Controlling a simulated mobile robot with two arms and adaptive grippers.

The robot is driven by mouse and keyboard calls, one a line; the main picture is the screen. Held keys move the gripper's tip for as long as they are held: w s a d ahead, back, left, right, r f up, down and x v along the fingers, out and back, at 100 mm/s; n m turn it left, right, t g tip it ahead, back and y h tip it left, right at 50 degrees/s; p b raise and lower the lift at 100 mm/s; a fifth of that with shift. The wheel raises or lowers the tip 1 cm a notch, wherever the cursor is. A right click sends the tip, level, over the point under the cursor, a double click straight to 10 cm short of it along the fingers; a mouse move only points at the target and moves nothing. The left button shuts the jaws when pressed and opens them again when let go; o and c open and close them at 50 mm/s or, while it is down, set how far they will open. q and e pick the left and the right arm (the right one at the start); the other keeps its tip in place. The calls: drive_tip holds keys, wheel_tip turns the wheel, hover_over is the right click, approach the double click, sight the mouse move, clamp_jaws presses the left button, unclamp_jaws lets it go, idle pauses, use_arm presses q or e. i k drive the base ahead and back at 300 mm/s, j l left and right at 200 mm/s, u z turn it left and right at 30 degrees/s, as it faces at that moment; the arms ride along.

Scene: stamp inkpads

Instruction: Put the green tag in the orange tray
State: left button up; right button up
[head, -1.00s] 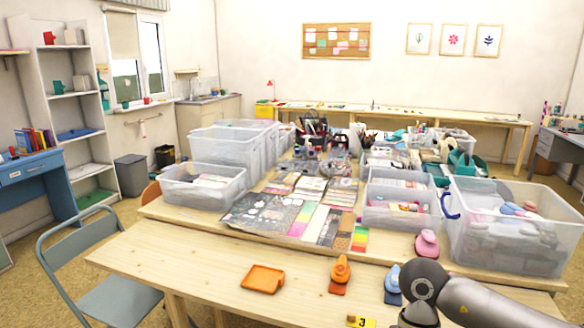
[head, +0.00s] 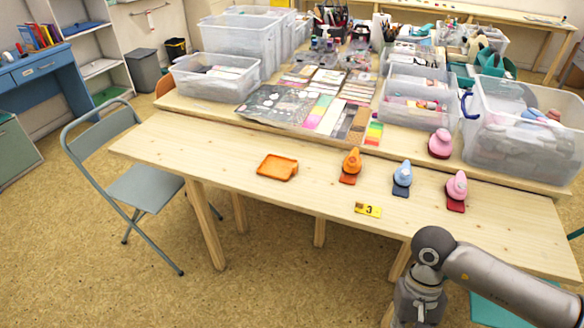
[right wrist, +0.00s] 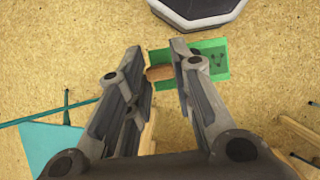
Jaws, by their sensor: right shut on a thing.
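The green tag (right wrist: 216,60) has dark markings and shows at the fingertips of my right gripper (right wrist: 168,72) in the right wrist view. The gripper is shut on it, with a brown piece (right wrist: 160,73) between the fingers. The tag is above the speckled tan floor. The shallow orange tray (head: 277,167) sits on the wooden table (head: 225,160), left of the stamps, in the head view. My right arm comes in at the lower right there, in front of the table; its gripper is out of that frame. My left gripper is in neither view.
An orange stamp (head: 351,165), a blue stamp (head: 402,178) and a pink stamp (head: 456,189) stand on the table. A yellow tag marked 3 (head: 367,209) lies near the front edge. A grey folding chair (head: 143,186) is at the left. The table's left part is clear.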

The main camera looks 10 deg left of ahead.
sight(276, 169)
drive_tip(key=i+j+z, duration=0.15)
drive_tip(key=j+z, duration=0.15)
drive_tip(key=i+j+z, duration=0.1)
drive_tip(key=j+z, duration=0.2)
drive_tip(key=j, duration=0.15)
drive_tip(key=j+z, duration=0.3)
drive_tip(key=i+j, duration=0.1)
drive_tip(key=j, duration=0.6)
drive_tip(key=i+j+z, duration=0.1)
drive_tip(key=j, duration=1.25)
drive_tip(key=i+z, duration=0.05)
